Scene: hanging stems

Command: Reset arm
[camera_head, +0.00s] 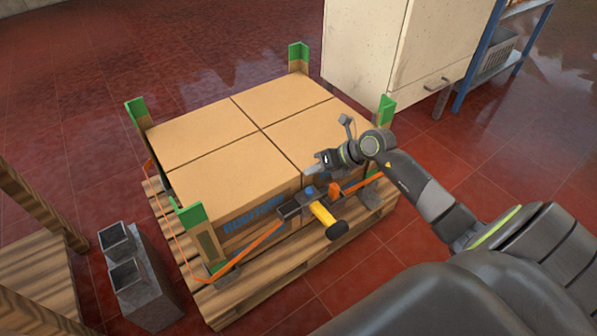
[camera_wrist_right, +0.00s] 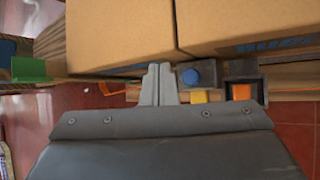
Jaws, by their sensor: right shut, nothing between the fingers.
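My right arm reaches in from the right in the head view. My right gripper (camera_head: 312,168) is over the front right edge of the cartons, near a strap tensioner (camera_head: 290,208) with a yellow and black handle (camera_head: 326,219). In the right wrist view its two fingers (camera_wrist_right: 158,82) are together with nothing between them. The tensioner's blue knob (camera_wrist_right: 192,77) shows just right of the fingertips; I cannot tell whether they touch. My left gripper is not in view.
Brown cartons (camera_head: 215,135) stand on a wooden pallet (camera_head: 290,262) with green corner posts (camera_head: 137,112) and an orange strap (camera_head: 255,240). A grey block (camera_head: 145,285) stands left. A pale cabinet (camera_head: 400,45) and blue rack (camera_head: 484,60) stand behind. Red floor is clear between.

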